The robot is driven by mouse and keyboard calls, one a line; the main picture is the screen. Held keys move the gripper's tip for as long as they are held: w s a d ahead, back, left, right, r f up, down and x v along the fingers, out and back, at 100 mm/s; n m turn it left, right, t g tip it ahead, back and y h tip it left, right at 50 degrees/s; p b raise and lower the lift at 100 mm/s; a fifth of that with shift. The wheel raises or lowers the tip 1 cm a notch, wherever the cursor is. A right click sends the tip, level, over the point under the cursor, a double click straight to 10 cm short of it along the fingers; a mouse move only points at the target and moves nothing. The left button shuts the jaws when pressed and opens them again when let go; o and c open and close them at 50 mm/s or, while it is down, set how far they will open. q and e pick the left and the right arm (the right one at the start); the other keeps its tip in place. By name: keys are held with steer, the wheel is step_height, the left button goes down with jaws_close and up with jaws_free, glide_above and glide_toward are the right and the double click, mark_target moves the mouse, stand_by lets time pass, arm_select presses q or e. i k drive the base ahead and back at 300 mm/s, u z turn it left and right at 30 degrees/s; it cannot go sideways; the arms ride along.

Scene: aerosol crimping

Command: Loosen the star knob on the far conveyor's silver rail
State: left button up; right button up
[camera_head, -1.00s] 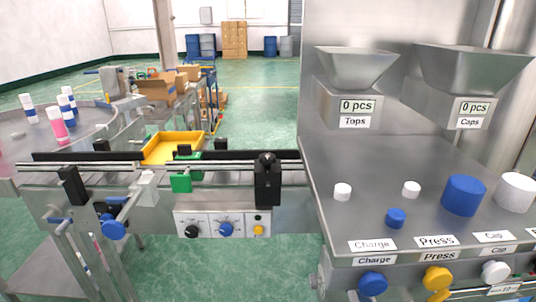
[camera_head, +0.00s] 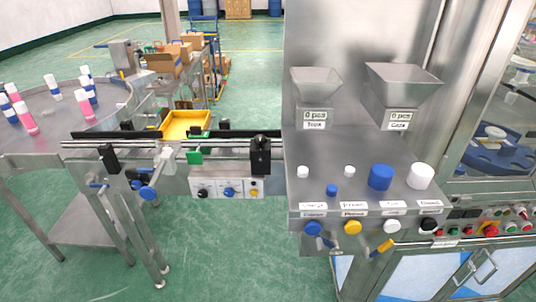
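A conveyor (camera_head: 225,156) with a dark belt and silver rails (camera_head: 90,144) runs from the round table at left to the steel machine. Black, green and light grey blocks sit along its rails. A round blue knob (camera_head: 147,192) sits at the end of a silver rod below the light grey block (camera_head: 168,157). A dark knob (camera_head: 137,184) is just left of it, and a small blue handle (camera_head: 97,185) is further left. I cannot make out which of these is the star knob. Neither gripper is in view.
A yellow tray (camera_head: 186,122) stands behind the conveyor. A control panel (camera_head: 226,188) hangs on its front. The round steel table (camera_head: 52,104) holds several pink, blue and white cans. The machine counter (camera_head: 350,193) carries blue and white caps. Green floor lies open in front.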

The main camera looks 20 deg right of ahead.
mark_target(260, 140)
steer(key=z, duration=0.05)
steer(key=k, duration=0.7)
steer(key=u, duration=0.9)
steer(key=i, duration=2.05)
steer(key=z, duration=1)
